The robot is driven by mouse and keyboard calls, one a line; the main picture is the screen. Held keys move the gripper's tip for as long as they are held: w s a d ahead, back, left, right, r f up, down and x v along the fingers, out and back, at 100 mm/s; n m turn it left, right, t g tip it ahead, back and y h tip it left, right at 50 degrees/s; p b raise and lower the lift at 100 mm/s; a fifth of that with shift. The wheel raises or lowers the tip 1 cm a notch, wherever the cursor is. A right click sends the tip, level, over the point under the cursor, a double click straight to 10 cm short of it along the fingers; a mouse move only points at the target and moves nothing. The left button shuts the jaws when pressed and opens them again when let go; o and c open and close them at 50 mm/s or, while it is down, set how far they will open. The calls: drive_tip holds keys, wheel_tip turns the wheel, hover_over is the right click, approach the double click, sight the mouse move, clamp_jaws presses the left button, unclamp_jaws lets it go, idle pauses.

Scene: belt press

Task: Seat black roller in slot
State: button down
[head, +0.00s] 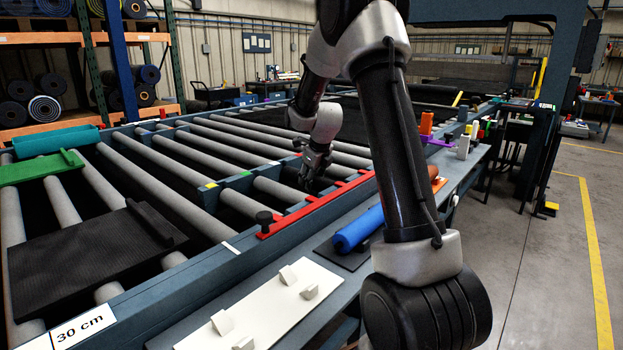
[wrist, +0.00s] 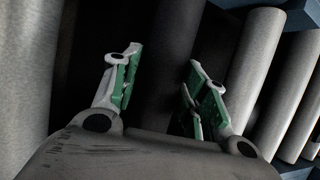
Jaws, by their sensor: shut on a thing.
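My gripper (wrist: 164,75) has its green-padded fingers on both sides of the black roller (wrist: 168,45) in the wrist view, shut on it. The roller runs up the picture between the fingers; its ends are not clearly seen. In the head view my gripper (head: 314,172) is low over the roller bed, just behind the red strip (head: 318,204) on the near rail. There the black roller is dark and hard to tell from the gripper and the gaps. Whether it touches the slot cannot be told.
Grey rollers (head: 160,190) lie either side of a blue crossbeam (head: 228,178) with yellow and green marks. A black knob (head: 264,217) stands on the red strip. A blue roller (head: 357,229) and a white plate with blocks (head: 262,312) lie on the near bench.

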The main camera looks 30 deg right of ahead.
drive_tip(key=c, duration=0.7)
unclamp_jaws()
drive_tip(key=shift+f, duration=0.1)
drive_tip(key=shift+s, duration=0.1)
drive_tip(key=v, duration=1.2)
